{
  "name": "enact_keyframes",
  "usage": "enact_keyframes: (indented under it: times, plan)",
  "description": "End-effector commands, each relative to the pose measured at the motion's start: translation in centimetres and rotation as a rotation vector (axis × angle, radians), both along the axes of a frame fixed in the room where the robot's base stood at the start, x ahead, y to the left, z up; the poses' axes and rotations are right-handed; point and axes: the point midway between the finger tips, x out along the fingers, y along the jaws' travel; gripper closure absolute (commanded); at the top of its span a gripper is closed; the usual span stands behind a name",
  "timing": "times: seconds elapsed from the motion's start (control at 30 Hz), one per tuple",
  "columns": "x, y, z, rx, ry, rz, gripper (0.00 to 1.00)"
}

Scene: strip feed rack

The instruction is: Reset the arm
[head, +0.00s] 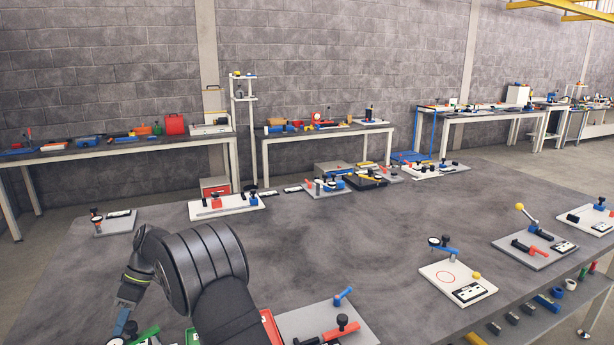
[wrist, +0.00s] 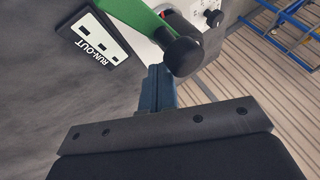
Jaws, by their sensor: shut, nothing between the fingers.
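My gripper (head: 120,326) is low at the left in the head view, over the near left part of the table. In the wrist view its blue-grey fingers (wrist: 158,82) are together with nothing between them. A green arm (wrist: 140,13) lies just beyond the fingertips, near a black round knob (wrist: 184,56). The knob appears right beside the fingertips; I cannot tell whether they touch. The green arm also shows in the head view (head: 146,334), cut by the bottom edge. A black plate marked RUN-OUT (wrist: 92,40) lies left of the fingers. My own arm hides much of this station.
A grey plate with a red lever (head: 316,334) is right of my arm. A white plate with a red circle (head: 446,284) and a plate with a yellow-knobbed lever (head: 536,247) stand further right. More fixtures line the table's far edge. The table's middle is clear.

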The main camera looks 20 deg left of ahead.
Motion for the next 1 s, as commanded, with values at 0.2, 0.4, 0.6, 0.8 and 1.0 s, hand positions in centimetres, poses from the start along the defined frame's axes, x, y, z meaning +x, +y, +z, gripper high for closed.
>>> enact_keyframes:
  times: [0.2,0.4,0.6,0.8,1.0]
  plan:
    - [0.0,0.0,0.0,0.0,0.0,0.0,1.0]
    - [0.4,0.4,-0.1,-0.001,0.0,-0.001,1.0]
    - [2.0,1.8,-0.1,0.001,0.0,-0.002,1.0]
    - [4.1,2.8,1.3,0.003,-0.001,-0.002,1.0]
    - [6.3,3.0,4.2,0.002,-0.002,-0.002,1.0]
